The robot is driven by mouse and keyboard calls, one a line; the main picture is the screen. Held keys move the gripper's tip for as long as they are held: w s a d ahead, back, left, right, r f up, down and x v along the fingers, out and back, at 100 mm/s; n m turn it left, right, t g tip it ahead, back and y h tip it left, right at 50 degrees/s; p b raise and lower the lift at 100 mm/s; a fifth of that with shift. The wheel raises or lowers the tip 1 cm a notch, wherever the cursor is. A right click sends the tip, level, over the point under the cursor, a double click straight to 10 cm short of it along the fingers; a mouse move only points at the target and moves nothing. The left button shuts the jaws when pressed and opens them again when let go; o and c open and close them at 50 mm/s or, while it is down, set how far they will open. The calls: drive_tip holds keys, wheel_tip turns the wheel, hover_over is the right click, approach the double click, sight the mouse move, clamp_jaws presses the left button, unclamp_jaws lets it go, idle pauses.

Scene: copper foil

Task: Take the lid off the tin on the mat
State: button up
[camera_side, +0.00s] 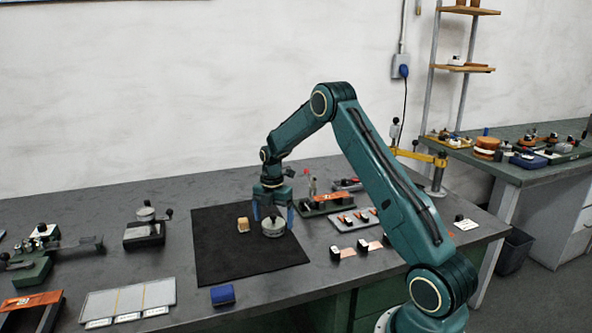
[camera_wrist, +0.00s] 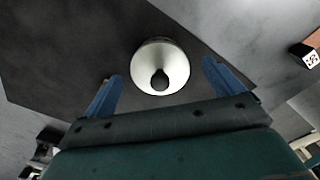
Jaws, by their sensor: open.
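The tin (camera_side: 273,227) stands upright on the black mat (camera_side: 225,262), toward the mat's right side. In the wrist view its round pale lid (camera_wrist: 160,66) with a dark knob in the middle faces the camera, and the lid appears to be on the tin. My gripper (camera_side: 272,215) is just above the tin and points down. Whether the fingertips reach down beside the lid is hard to tell.
A blue block (camera_side: 222,295) lies at the mat's front edge. Trays with small parts (camera_side: 354,219) stand right of the mat. A dark device (camera_side: 145,232) stands to its left. The mat's front is clear.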

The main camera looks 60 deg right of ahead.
sight(273, 215)
drive_tip(key=c, duration=1)
drive_tip(key=shift+r, duration=0.1)
wheel_tip(273, 215, up, 20)
drive_tip(key=shift+f, duration=0.1)
idle(0.4)
idle(0.4)
